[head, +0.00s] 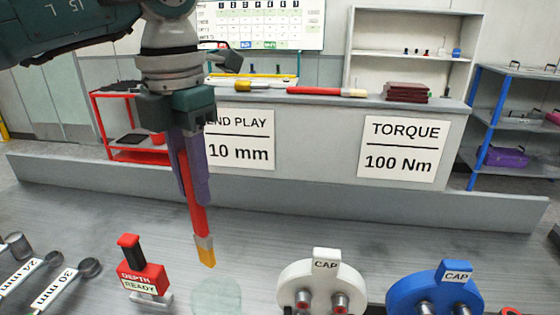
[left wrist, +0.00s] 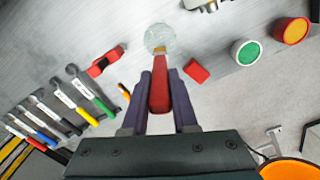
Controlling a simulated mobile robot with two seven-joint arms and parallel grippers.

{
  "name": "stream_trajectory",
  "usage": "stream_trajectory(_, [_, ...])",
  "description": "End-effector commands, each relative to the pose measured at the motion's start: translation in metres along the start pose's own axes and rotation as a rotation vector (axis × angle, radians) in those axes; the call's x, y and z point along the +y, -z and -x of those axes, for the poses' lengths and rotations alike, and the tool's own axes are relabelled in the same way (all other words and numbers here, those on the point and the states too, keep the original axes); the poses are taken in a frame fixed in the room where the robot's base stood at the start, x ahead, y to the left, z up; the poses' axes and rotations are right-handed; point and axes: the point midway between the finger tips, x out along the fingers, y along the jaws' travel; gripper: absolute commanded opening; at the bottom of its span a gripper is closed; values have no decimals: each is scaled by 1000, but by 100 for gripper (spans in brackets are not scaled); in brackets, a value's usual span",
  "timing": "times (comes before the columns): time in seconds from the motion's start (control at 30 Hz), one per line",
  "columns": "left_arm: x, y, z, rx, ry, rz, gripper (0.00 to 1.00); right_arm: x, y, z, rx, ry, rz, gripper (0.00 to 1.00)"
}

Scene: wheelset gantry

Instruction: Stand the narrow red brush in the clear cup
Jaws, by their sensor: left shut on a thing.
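My left gripper (head: 192,192) is shut on the narrow red brush (head: 198,222) and holds it nearly upright, with its yellow-tan tip pointing down. The clear cup (head: 217,299) stands on the grey bench at the bottom of the head view, partly cut off by the frame edge. The brush tip appears above the bench, a little behind and left of the cup in that view. In the left wrist view, the red brush (left wrist: 159,95) points toward the clear cup (left wrist: 159,38), and its tip overlaps the cup's near edge. My right gripper does not show.
A white cap fixture (head: 305,275) and a blue one (head: 425,290) stand to the right. Labelled wrenches (head: 62,285) lie at far left. Another red-handled brush (head: 325,91) lies on the back ledge.

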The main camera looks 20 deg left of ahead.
Motion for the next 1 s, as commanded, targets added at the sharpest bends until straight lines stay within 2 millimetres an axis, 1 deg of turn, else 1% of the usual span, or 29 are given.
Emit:
stream_trajectory(0.6, [0,0,-61,0,0,0,0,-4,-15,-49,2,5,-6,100])
stream_trajectory(0.77, [0,0,-68,0,0,0,0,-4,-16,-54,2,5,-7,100])
stream_trajectory(1.0, [0,0,-68,0,0,0,0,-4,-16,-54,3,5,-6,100])
